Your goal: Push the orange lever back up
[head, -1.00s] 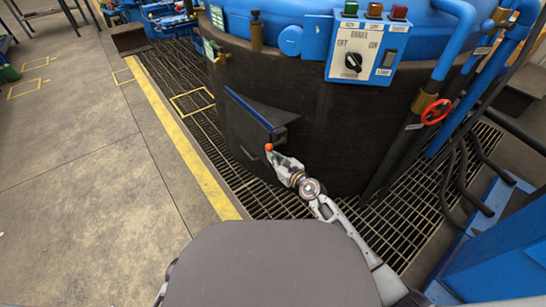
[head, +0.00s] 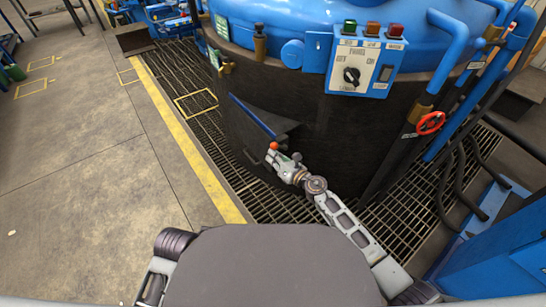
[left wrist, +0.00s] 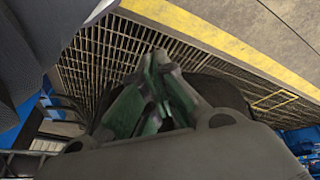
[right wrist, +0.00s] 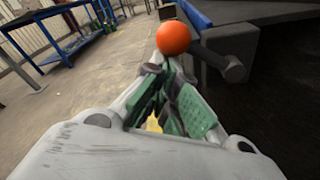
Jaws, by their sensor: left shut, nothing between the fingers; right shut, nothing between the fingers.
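The lever's orange ball knob (head: 274,146) is low on the front of the dark furnace wall, near a blue-edged dark flap (head: 252,115). My right gripper (head: 276,155) is shut and empty, its tips right at the knob. In the right wrist view the knob (right wrist: 173,38) shows just beyond the shut fingertips (right wrist: 165,65); I cannot tell whether they touch. A grey rod with a rounded end (right wrist: 233,69) is to the knob's right. My left gripper (left wrist: 160,62) is shut and empty over the floor grating, outside the head view.
The furnace (head: 330,135) carries a switch panel (head: 366,62) above. Blue pipes and a red valve wheel (head: 431,123) are at the right. Floor grating (head: 285,200) surrounds the furnace base. Open concrete floor (head: 80,180) is at the left, beyond a yellow line.

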